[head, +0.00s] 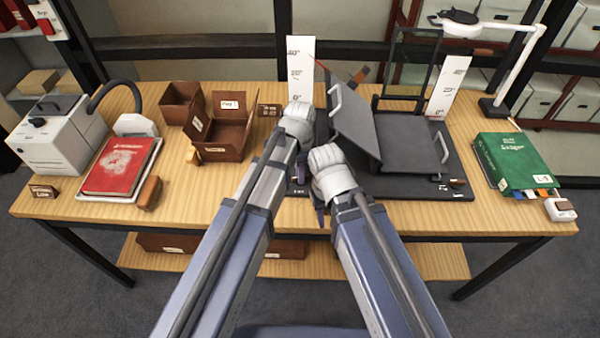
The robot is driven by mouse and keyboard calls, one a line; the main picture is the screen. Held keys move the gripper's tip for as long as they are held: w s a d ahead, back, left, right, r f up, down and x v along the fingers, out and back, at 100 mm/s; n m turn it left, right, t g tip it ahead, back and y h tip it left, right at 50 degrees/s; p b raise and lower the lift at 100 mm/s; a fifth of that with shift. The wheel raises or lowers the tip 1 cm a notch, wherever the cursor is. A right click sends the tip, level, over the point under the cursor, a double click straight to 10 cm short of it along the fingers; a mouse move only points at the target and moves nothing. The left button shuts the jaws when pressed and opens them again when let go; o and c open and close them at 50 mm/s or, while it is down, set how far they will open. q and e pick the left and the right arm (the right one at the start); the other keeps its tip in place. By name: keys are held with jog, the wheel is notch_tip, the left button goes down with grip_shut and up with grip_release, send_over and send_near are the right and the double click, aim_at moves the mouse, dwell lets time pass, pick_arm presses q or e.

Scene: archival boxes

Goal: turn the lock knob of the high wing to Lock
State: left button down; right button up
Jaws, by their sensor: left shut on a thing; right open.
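The dark grey cradle (462,188) stands right of the table's middle. Its left wing (355,125) is tilted up high, with a white handle (334,101). Its right wing (405,140) lies low. My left gripper (301,172) points down at the cradle's front left corner and is shut, seemingly on the lock knob there. That knob is hidden by the fingers, so its setting cannot be read. My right gripper (319,212) is open and empty, just right of and nearer than the left one. Another small knob (437,177) sits at the front right corner.
White scale boards (299,65) stand behind the cradle. A green binder (515,160) lies at right, below a white lamp (525,45). Brown boxes (225,135), a red book (118,165) and a white machine (55,135) fill the left. Bare wood shows front left.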

pick_arm(q)
jog(key=n, duration=1.1)
jog(key=shift+n, duration=1.9)
jog(key=c, duration=0.8)
grip_release()
jog(key=shift+c, duration=0.2)
